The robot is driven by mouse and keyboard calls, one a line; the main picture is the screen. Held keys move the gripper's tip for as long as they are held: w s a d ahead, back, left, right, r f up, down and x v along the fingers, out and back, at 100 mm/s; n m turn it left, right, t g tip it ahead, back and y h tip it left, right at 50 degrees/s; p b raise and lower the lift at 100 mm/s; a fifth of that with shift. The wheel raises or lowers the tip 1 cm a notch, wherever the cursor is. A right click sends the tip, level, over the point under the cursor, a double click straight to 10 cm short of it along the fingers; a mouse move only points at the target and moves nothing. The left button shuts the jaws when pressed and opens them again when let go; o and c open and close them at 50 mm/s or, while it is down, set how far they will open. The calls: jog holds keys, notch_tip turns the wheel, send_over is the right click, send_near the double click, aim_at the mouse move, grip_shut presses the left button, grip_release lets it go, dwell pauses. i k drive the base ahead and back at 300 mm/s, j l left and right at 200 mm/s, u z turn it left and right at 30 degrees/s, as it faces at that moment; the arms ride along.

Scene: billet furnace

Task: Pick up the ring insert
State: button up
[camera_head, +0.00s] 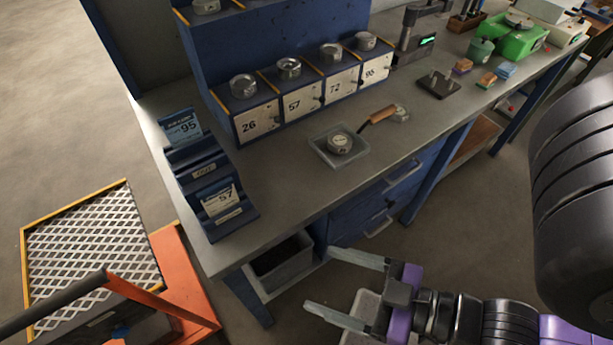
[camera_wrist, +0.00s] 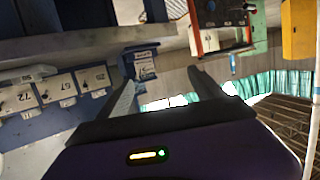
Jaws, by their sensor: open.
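A round metal ring-like piece (camera_head: 340,143) lies in a shallow grey tray (camera_head: 323,157) on the workbench. More round metal pieces sit on the numbered bins: one on bin 26 (camera_head: 243,86), one on bin 57 (camera_head: 289,68), one on bin 72 (camera_head: 331,52) and one on bin 95 (camera_head: 366,41). I cannot tell for certain which is the ring insert. My gripper (camera_head: 322,281) is open and empty, off the bench's front edge and apart from all these pieces. In the wrist view my gripper's fingers (camera_wrist: 165,88) are spread with nothing between them.
The workbench (camera_head: 290,185) has a blue card holder (camera_head: 212,180) at its left end. A wooden-handled tool (camera_head: 380,115) lies beside the tray. A scale-like stand (camera_head: 412,45) and a green device (camera_head: 515,38) stand farther right. An orange cart (camera_head: 180,275) is at lower left.

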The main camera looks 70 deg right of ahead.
aim_at(404, 112)
jog(key=z, duration=1.65)
